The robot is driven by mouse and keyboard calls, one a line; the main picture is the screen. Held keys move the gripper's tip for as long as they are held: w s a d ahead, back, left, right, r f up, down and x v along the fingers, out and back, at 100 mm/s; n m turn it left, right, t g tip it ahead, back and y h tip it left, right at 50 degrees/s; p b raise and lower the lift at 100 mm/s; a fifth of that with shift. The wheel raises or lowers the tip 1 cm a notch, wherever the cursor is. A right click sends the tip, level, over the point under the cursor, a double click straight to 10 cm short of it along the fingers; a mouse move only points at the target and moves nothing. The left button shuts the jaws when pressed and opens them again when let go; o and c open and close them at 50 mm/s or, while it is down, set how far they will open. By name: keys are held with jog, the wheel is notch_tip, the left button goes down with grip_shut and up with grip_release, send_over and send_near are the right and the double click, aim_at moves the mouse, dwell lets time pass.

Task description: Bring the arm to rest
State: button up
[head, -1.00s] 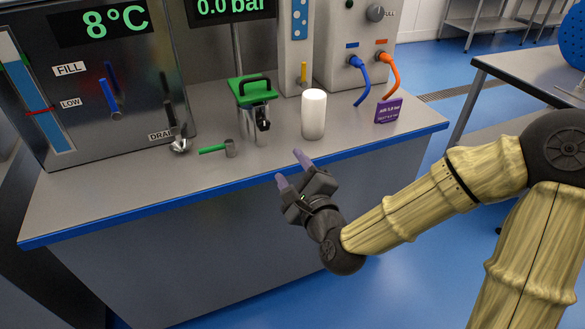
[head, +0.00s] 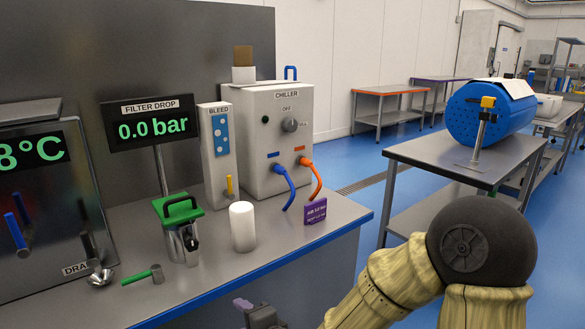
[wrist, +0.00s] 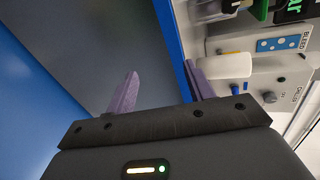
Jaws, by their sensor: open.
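My gripper (wrist: 160,90) is open and empty, its two purple fingers spread apart in the wrist view. In the head view only part of my gripper (head: 250,308) shows at the bottom edge, in front of the bench's blue front edge. My arm is bent, with its elbow at the lower right of the head view. The lower part of the arm is cut off by the frame.
The steel bench (head: 330,222) holds a green-lidded metal canister (head: 182,240), a white cylinder (head: 243,227), a purple sign (head: 315,211), a green-handled tool (head: 143,275) and the chiller (head: 268,140). A table with a blue drum (head: 478,115) stands right. Blue floor lies between.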

jog(key=s+d+f+n+g+h, duration=0.1)
jog(key=d+f+n+g+h, duration=0.4)
jog(key=d, duration=0.6)
jog(key=s+d+n+g+h, duration=0.35)
jog(key=s+d+n, duration=0.35)
jog(key=d, duration=0.8)
jog(key=w+p+v, duration=0.2)
jog(key=p+v, duration=1.3)
jog(key=w+r+p+v, duration=0.1)
jog(key=w+p+v, duration=0.1)
jog(key=p+v, duration=1.3)
jog(key=shift+a+r+m+p, duration=0.2)
jog(key=shift+a+m+p, duration=0.1)
jog(key=shift+p, duration=0.1)
jog(key=shift+w, duration=0.15)
